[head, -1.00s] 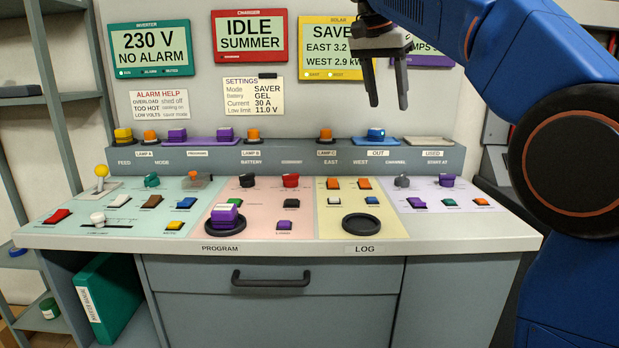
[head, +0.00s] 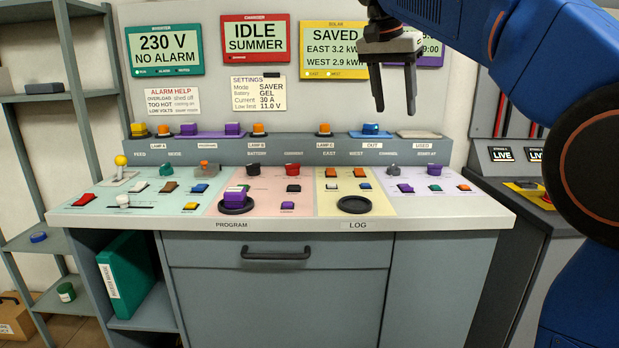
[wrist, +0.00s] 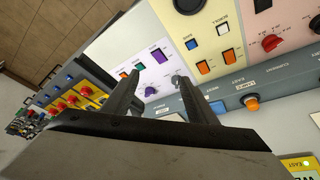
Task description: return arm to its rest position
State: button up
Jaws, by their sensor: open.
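My gripper (head: 393,90) is open with nothing between its fingers. In the head view it hangs fingers down at the upper right, in front of the yellow solar screen (head: 332,40) and the purple-framed screen (head: 430,52). It is well above the desk top and touches nothing. My blue arm reaches to it from the right edge. In the wrist view the two fingers (wrist: 155,100) stand apart over the panel, with the purple knob (wrist: 152,91) and coloured buttons seen beyond them.
The console desk (head: 300,223) carries knobs, switches and a purple block in the PROGRAM ring (head: 236,208). The LOG ring (head: 354,205) is empty. A ledge with lamps (head: 320,148) runs behind. Shelves (head: 38,150) stand left; a cabinet with LIVE labels (head: 502,155) stands right.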

jog(key=s+d+f+n+y, duration=0.1)
jog(key=s+d+f+n, duration=0.1)
jog(key=s+f, duration=0.9)
jog(key=s+d+f+n+t+y, duration=0.1)
jog(key=s+d+f+n, duration=0.2)
jog(key=s+f, duration=0.9)
jog(key=s+d+f+n+y, duration=0.1)
jog(key=s+d+f+n, duration=0.2)
jog(key=s+f, duration=0.8)
notch_tip(320, 180, down, 6)
jog(key=shift+s+d+t, duration=0.15)
jog(key=shift+d+t, duration=0.15)
jog(key=shift+d, duration=0.45)
